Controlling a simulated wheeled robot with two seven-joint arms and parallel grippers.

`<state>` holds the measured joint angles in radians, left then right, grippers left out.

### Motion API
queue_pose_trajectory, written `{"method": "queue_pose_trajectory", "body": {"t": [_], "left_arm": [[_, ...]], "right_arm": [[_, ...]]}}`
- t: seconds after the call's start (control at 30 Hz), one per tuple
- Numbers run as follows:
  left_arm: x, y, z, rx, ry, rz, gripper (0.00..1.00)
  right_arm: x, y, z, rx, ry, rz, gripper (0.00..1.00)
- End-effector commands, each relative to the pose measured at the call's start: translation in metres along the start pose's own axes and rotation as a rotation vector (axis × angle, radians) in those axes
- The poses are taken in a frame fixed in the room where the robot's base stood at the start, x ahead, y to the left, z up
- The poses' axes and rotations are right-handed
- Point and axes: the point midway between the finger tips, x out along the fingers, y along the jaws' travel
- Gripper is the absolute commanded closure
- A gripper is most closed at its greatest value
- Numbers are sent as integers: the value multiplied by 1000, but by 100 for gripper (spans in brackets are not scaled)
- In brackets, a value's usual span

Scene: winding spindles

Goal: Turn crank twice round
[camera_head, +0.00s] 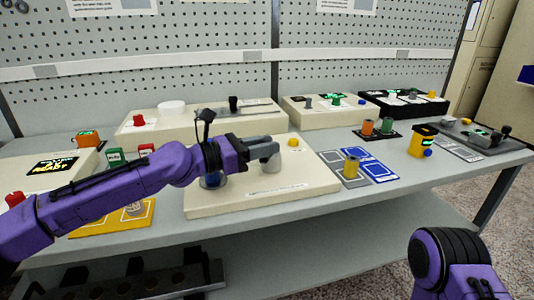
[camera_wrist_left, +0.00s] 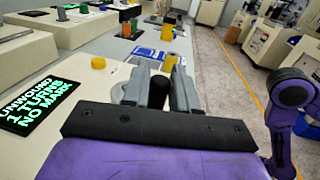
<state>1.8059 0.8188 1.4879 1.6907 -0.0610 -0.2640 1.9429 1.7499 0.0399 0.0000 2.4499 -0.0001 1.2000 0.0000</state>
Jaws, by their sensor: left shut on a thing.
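My left gripper (camera_head: 270,152) reaches over the cream winding box (camera_head: 300,190) from the left. In the left wrist view its two grey fingers (camera_wrist_left: 163,92) are shut on the black crank knob (camera_wrist_left: 160,90), which stands between them. The crank's arm is mostly hidden by the fingers. A yellow button (camera_head: 293,142) is on the box's back right. A display (camera_wrist_left: 33,101) in the wrist view reads "UNWOUND 1 TURNS NO MARK". My right gripper is out of view.
Right of the box are a blue-and-white mat (camera_head: 369,164) with a yellow spool (camera_head: 351,167), and green and orange spools on a black holder. Other cream boxes stand behind, before a pegboard. My right arm is at lower right, clear of the bench.

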Motion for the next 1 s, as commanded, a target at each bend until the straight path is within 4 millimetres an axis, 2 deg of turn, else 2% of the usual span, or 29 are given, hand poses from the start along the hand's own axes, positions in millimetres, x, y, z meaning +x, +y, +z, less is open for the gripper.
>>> {"method": "queue_pose_trajectory", "body": {"t": [0.63, 0.67, 0.7, 1.0], "left_arm": [[-2, 2, 0, 1, 1, -57, 100], [-2, 2, 0, 1, 1, -56, 66], [-2, 2, 0, 1, 1, -56, 54], [-1, 2, 2, 2, 1, -57, 54]], "right_arm": [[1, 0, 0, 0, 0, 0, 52], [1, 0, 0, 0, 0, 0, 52], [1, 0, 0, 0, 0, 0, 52], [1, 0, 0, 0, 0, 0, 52]]}}
